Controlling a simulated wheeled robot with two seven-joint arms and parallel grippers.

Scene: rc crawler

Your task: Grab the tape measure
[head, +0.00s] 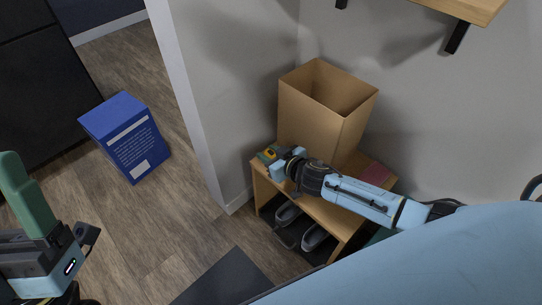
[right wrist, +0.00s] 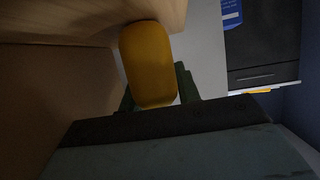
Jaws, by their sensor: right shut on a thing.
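The tape measure (head: 270,153) is a small yellow and dark thing at the left end of the wooden shoe bench. In the right wrist view it shows as a rounded yellow body (right wrist: 148,65) between the green fingers. My right gripper (head: 268,156) is shut on it, at the bench top's left edge; I cannot tell whether the tape measure still touches the bench. My left gripper (head: 28,198) is at the lower left, away from the bench, with a green finger pointing up; its opening cannot be made out.
An open cardboard box (head: 308,112) stands on the bench (head: 327,210) just behind my right arm. A reddish flat item (head: 376,172) lies at the bench's right. Shoes (head: 288,214) sit below. A blue box (head: 125,137) stands on the floor; a wall shelf (head: 465,8) hangs above.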

